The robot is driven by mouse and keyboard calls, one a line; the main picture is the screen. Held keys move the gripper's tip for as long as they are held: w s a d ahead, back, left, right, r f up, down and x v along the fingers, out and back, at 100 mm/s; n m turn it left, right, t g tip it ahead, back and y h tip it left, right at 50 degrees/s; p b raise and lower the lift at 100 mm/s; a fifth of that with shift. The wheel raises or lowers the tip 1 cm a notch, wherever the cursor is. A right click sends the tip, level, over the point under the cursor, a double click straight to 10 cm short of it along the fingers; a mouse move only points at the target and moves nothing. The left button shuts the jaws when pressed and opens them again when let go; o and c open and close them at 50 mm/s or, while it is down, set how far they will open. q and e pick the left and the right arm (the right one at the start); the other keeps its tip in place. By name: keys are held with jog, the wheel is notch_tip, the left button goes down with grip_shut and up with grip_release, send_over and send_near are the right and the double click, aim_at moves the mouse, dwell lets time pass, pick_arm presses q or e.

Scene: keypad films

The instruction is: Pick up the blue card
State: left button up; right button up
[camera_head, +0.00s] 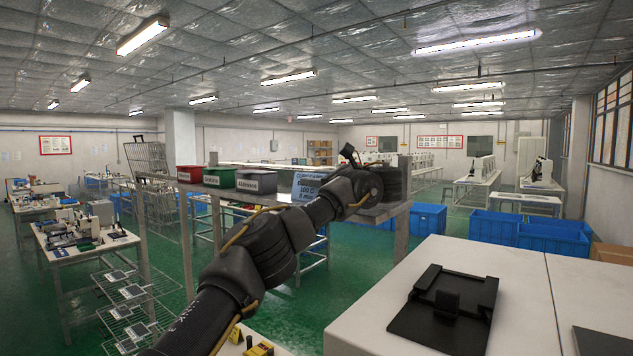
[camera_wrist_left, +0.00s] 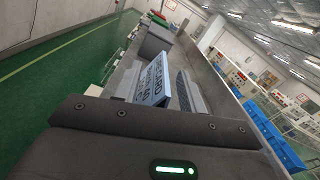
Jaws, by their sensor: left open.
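The blue card (camera_head: 306,186) stands on the grey metal bench in the head view, to the right of the grey bin and partly hidden by my left arm. In the left wrist view the blue card (camera_wrist_left: 152,78) shows large dark printed letters and stands tilted in the picture, between the two grey fingers. My left gripper (camera_head: 350,156) is at the bench just right of the card, its fingers mostly hidden in the head view. The left gripper also shows in the left wrist view (camera_wrist_left: 158,88), open; I cannot tell whether a finger touches the card. My right gripper is not seen.
Red (camera_head: 190,174), green (camera_head: 219,177) and grey (camera_head: 257,181) bins line the bench (camera_head: 401,212) left of the card. A white table (camera_head: 390,310) with a black holder (camera_head: 446,306) is at front right. Blue crates (camera_head: 555,238) stand behind it. Green floor is open between.

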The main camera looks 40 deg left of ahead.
pick_arm(q)
jog(key=shift+a+f, duration=0.15)
jog(key=shift+a, duration=0.7)
jog(key=shift+d, duration=0.35)
jog(key=shift+c, duration=1)
jog(key=shift+d, duration=0.1)
jog(key=shift+c, duration=1.3)
jog(key=shift+s+a, duration=0.1)
jog(key=shift+a, duration=0.1)
grip_shut()
